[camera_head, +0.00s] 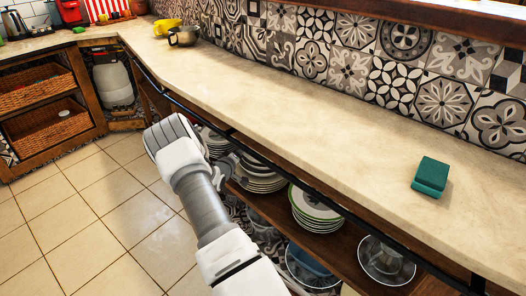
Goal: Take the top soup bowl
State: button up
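Below the counter, the open shelf holds several stacks of dishes. A stack of pale dishes (262,184) stands just right of my arm; whether these are soup bowls or plates is hard to tell. Another stack (215,143) is farther back, partly hidden by my arm. A stack of green-rimmed plates (316,213) stands nearer. My arm reaches up from the bottom, and its white wrist end is in front of the shelving. My gripper (222,168) seems to point toward the shelf beside the stacks, mostly hidden behind the wrist; its fingers are not clear.
The long stone counter (240,92) overhangs the shelf, with a dark rail (290,172) along its front edge. A green sponge (431,176) lies on it. Glass bowls (386,262) sit on the shelving at right. The tiled floor (95,215) at left is clear.

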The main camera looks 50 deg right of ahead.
jog(key=shift+s+d+r, duration=0.1)
grip_shut()
jog(key=shift+r, duration=0.15)
dwell(1.1)
